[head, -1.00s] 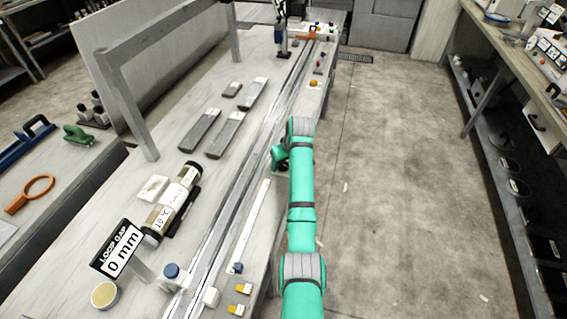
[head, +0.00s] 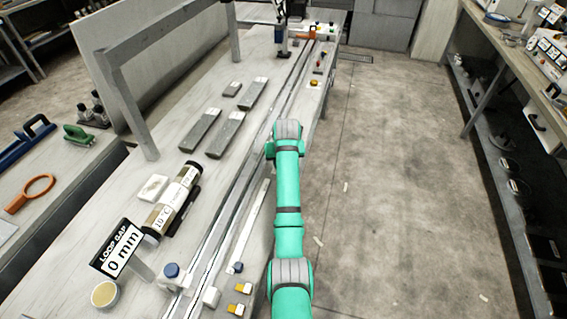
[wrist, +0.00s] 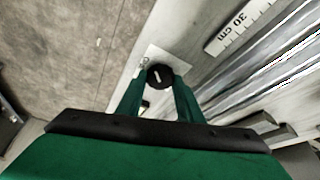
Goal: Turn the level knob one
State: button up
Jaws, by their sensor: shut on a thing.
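A round black knob (wrist: 160,76) with a white mark on its face sits on a pale plate (wrist: 172,57) at the bench edge in the wrist view. My gripper (wrist: 158,84) has its two green fingers on either side of the knob and is shut on it. Their exact contact is partly hidden by the fingers. In the head view my arm hides the gripper and this knob. The knob's label is too small to read.
The bench (head: 165,110) carries long metal rails, grey bars (head: 225,135), a labelled cylinder (head: 172,203) and a "LOOP GAP 0 mm" sign (head: 122,250). A "30 cm" scale (wrist: 238,25) lies near the knob.

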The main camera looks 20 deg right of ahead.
dwell(0.3)
jog(key=o, duration=1.1)
jog(key=shift+c, duration=0.2)
jog(key=v, duration=1.1)
jog(key=shift+f, duration=0.15)
